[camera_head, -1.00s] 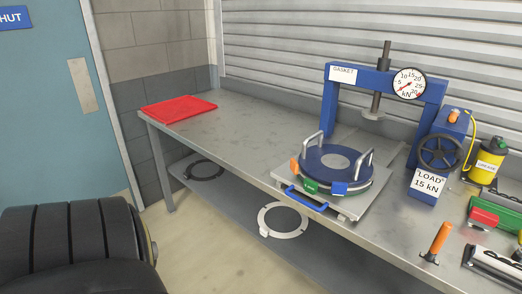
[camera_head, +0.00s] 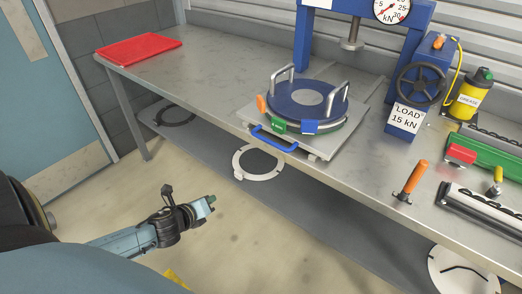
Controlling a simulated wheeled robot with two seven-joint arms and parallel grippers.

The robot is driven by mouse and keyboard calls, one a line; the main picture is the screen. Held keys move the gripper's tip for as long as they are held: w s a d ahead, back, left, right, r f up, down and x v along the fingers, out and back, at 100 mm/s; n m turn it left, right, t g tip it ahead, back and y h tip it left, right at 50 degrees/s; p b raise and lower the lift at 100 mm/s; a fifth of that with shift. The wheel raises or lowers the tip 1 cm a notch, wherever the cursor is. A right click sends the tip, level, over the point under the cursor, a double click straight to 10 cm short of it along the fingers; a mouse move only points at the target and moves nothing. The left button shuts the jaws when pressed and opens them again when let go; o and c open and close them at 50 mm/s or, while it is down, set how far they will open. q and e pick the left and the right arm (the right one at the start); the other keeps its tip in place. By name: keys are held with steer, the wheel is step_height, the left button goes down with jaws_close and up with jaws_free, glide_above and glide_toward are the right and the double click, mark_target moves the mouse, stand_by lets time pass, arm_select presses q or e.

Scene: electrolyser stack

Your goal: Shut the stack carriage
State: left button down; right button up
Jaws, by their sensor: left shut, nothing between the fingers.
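The stack carriage (camera_head: 322,148) is a flat grey plate pulled out in front of the blue press frame (camera_head: 303,38). A blue handle (camera_head: 274,138) runs along its front edge. On it sits a round blue-topped stack (camera_head: 291,98) with two upright metal handles and orange, green and blue tabs. The press ram (camera_head: 352,45) hangs behind the stack, not above it. My left gripper (camera_head: 211,202) is shut and empty, low over the floor in front of the bench, well apart from the blue handle. My right gripper is not in view.
A red tray (camera_head: 139,48) lies at the bench's left end. Right of the press are a handwheel (camera_head: 421,84), a yellow grease can (camera_head: 468,95) and an orange-handled tool (camera_head: 411,182). Rings lie on the lower shelf (camera_head: 225,160).

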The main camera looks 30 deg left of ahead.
arm_select(q)
steer(key=w+d+r+m+t+h+b, duration=0.1)
steer(key=w+d+r+m+t, duration=0.15)
steer(key=r+m, duration=0.4)
steer(key=w+d+r+m+t+h, duration=0.15)
steer(key=d+r+m, duration=0.25)
steer(key=r, duration=0.5)
glide_toward(268, 142)
steer(key=w, duration=0.3)
steer(key=w+f, duration=0.1)
steer(key=w, duration=0.2)
steer(key=shift+w+f, duration=0.15)
steer(key=shift+w, duration=0.2)
steer(key=shift+w, duration=0.1)
